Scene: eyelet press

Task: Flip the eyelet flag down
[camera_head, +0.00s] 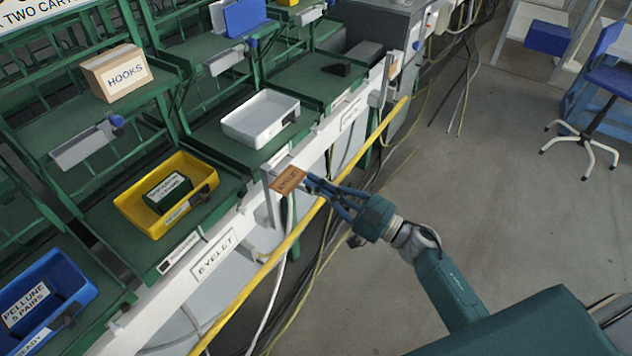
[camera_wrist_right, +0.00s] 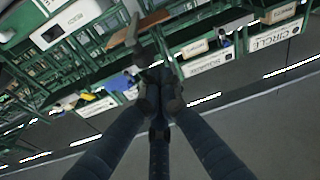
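The eyelet flag is a small brown-orange plate (camera_head: 289,180) with dark lettering, at the outer edge of the white rail above the EYELET label (camera_head: 214,254). It stands out from the rail. In the right wrist view a brown plate (camera_wrist_right: 143,21) shows at the top, with a grey bracket-like part below it. My right gripper (camera_head: 312,184) comes from the lower right, its tips close to the flag's right edge. I cannot tell if they touch it. In the right wrist view its fingers (camera_wrist_right: 160,90) meet, with nothing clearly held between them. My left gripper is out of view.
A yellow rail (camera_head: 270,262) runs along the rack's front, below the flag. The green shelves hold a yellow bin (camera_head: 135,207), a white tray (camera_head: 235,128), a blue bin (camera_head: 78,268) and a HOOKS box (camera_head: 117,70). Cables hang under the flag.

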